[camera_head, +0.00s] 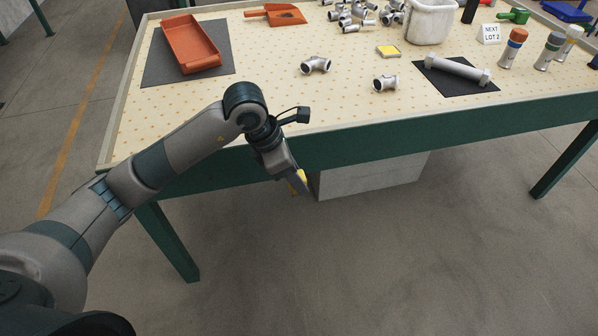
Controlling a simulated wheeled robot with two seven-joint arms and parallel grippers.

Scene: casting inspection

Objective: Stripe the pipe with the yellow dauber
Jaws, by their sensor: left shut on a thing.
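My left gripper (299,183) hangs low in front of the table's front edge, fingers pointing down. It is shut on a yellow thing, likely the yellow dauber (296,185); only a small yellow part shows beside the fingers. The grey pipe (457,69) with wider ends lies on a black mat (450,84) at the right of the table, well apart from the gripper. No stripe can be made out on it. My right gripper is out of view.
Orange-, grey- and white-topped daubers (513,48) stand right of the pipe. Two loose fittings (315,65) lie mid-table; several more are heaped near a white bin (431,24). A yellow pad (388,51), lot card (490,33) and orange tray (191,45) are also there. The front left tabletop is clear.

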